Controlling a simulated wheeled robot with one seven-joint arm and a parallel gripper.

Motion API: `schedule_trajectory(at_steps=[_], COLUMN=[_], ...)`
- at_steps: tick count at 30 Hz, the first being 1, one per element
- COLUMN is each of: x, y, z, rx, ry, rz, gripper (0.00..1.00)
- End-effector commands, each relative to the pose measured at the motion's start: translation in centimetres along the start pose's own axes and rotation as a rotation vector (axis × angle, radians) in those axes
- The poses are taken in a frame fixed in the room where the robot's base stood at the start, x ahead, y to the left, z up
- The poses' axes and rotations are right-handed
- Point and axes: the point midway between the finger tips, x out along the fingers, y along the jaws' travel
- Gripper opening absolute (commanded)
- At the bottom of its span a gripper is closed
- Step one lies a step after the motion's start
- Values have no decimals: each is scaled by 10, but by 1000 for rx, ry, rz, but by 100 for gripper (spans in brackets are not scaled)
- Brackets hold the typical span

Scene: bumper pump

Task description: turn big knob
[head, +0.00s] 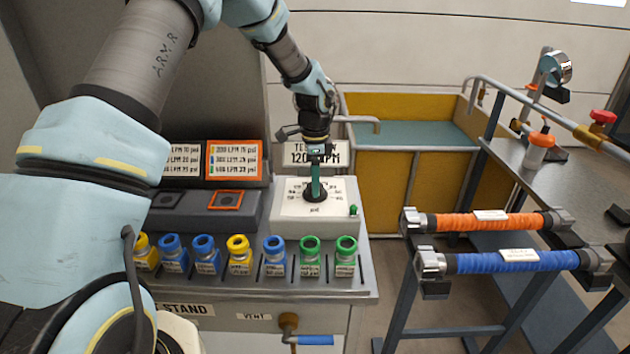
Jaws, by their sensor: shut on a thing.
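The big knob (314,193) has a black round base and an upright green handle. It sits on a white dial panel (286,210) at the right of the test stand's sloped top. My gripper (316,156) comes down from above and is shut on the top of the green handle. The fingertips are small in this view, and the exact contact is hard to make out. Part of the dial's lettering is hidden by the knob and my gripper.
A small green knob (353,210) is beside the dial. Orange (485,221) and blue (515,260) hoses lie on a rack at right. A yellow bin (390,180) stands behind.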

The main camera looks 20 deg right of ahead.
Motion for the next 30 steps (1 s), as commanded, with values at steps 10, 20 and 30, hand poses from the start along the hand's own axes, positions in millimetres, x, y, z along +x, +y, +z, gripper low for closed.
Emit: schedule_trajectory(at_steps=[10, 20, 30], x=[-1, -1, 0], y=[0, 0, 0], z=[0, 0, 0], rx=[188, 244, 245], ry=[1, 1, 1], rz=[-1, -1, -1], gripper=[2, 2, 2])
